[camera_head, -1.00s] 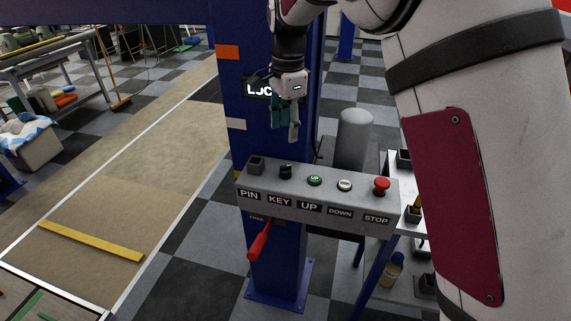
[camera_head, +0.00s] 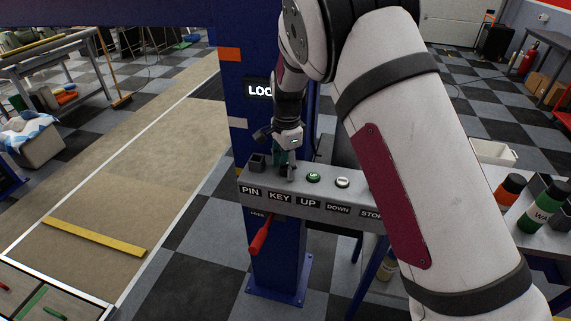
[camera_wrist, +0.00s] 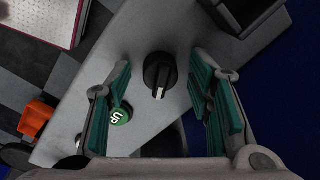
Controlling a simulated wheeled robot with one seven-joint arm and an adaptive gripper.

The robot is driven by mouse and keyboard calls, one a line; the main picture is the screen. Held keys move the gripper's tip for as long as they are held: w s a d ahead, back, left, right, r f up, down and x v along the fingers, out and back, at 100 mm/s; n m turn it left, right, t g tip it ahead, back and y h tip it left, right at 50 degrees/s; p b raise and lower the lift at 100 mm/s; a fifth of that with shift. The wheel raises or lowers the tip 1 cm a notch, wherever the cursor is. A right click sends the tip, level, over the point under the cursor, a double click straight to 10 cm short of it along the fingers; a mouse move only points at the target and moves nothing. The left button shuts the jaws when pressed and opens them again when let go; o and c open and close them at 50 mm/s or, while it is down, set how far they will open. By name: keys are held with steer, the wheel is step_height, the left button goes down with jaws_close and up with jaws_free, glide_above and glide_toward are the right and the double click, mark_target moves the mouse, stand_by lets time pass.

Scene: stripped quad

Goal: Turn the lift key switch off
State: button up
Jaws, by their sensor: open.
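The lift key switch is a round black knob with a pale line on its raised grip, and it shows in the wrist view (camera_wrist: 160,74). It sits on the top of the grey control box (camera_head: 360,197), above the KEY label (camera_head: 280,198). My gripper (camera_head: 287,172) is over the KEY position and largely hides the knob in the head view. In the wrist view its two teal-padded fingers (camera_wrist: 160,105) are apart, one on each side of the knob. The knob lies between them, a little beyond the fingertips, with no visible contact.
The green UP button (camera_wrist: 121,115) is close to the left finger. The black PIN socket (camera_head: 257,162) is on the other side. The white DOWN button (camera_head: 342,183) is further right. A red lever (camera_head: 260,238) hangs below the box on the blue post (camera_head: 275,270).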

jaws_close()
steer(key=shift+n, duration=0.4)
steer(key=n+b, duration=0.2)
steer(key=n, duration=0.3)
steer(key=shift+w+d+b, duration=0.1)
steer(key=shift+b, duration=0.2)
steer(key=n+b, duration=0.2)
steer(key=n, duration=0.4)
steer(key=shift+g, duration=0.3)
